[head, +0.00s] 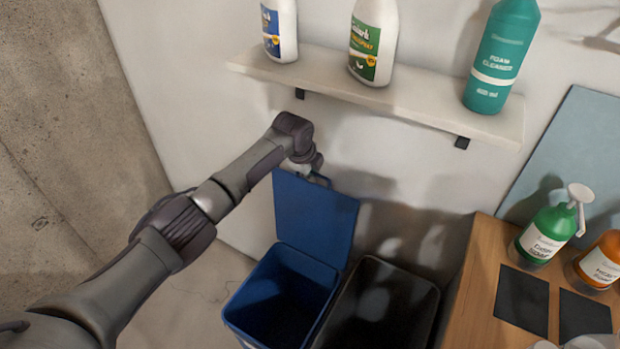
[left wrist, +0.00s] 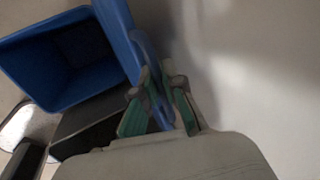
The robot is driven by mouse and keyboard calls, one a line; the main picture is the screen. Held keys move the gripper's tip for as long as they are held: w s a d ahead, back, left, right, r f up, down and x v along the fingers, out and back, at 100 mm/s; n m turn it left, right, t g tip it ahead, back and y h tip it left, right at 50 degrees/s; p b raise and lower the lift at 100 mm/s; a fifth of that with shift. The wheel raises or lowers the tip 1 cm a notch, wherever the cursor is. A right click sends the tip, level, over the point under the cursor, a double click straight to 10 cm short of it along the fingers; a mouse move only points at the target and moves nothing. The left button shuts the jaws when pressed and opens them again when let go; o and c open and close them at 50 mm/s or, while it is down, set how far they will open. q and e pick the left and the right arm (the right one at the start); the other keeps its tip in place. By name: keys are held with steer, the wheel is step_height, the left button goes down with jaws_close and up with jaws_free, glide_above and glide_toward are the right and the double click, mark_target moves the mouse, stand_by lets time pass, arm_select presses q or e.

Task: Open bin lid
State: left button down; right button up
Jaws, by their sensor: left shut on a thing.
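The blue bin (head: 279,296) stands on the floor at the lower middle of the head view, with its inside in sight. Its blue lid (head: 315,217) stands upright at the back of the bin, swung open. My left gripper (head: 318,178) is at the lid's top edge, partly hidden by its own wrist. In the left wrist view, the left gripper (left wrist: 160,98) has its green-padded fingers on both sides of the lid's edge (left wrist: 139,48). The blue bin (left wrist: 62,62) shows open at the upper left there. My right gripper is in neither view.
A black bin (head: 385,305) stands open, right beside the blue one. A wall shelf (head: 420,100) with several bottles hangs above the arm. A wooden counter (head: 485,275) with a green soap bottle (head: 545,235) and an orange one (head: 603,262) is at the right.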

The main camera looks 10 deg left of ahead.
arm_select(q)
steer(key=c, duration=1.3)
jaws_free()
steer(key=shift+o, duration=0.2)
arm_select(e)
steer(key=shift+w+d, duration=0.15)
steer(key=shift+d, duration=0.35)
arm_select(q)
steer(key=v, duration=0.7)
steer(key=shift+r, duration=0.25)
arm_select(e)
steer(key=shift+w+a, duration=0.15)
arm_select(q)
steer(key=shift+s+a, duration=0.1)
